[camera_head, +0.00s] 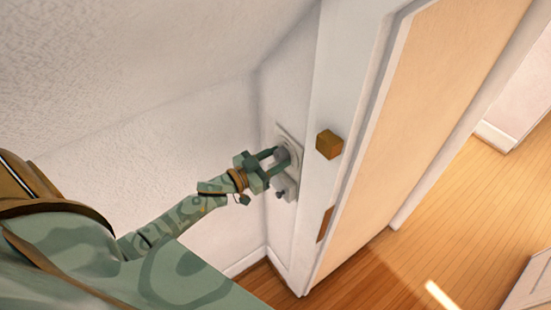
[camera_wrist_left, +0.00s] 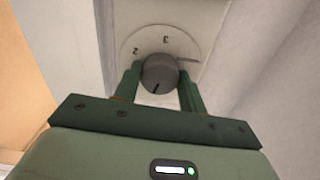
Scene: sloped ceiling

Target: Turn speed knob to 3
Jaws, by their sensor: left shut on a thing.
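The speed knob is a round grey knob (camera_wrist_left: 160,72) on a pale round dial (camera_wrist_left: 178,42). It also shows in the head view (camera_head: 296,152), partly covered by my gripper. In the left wrist view a 2 stands upper left of the knob and a 3 above it. A dark line on the knob's face points down and slightly left, away from both numbers; other numbers are hidden or unclear. My left gripper (camera_head: 275,162) is shut on the knob, one finger on each side; the grip also shows in the wrist view (camera_wrist_left: 159,76). My right gripper is not in view.
The dial sits on a pale wall plate (camera_head: 283,128) on a narrow wall beside a white door frame (camera_head: 345,75). A small grey fitting (camera_head: 284,188) is below the knob. A wooden block (camera_head: 329,144) juts out to the right. The sloped ceiling is upper left.

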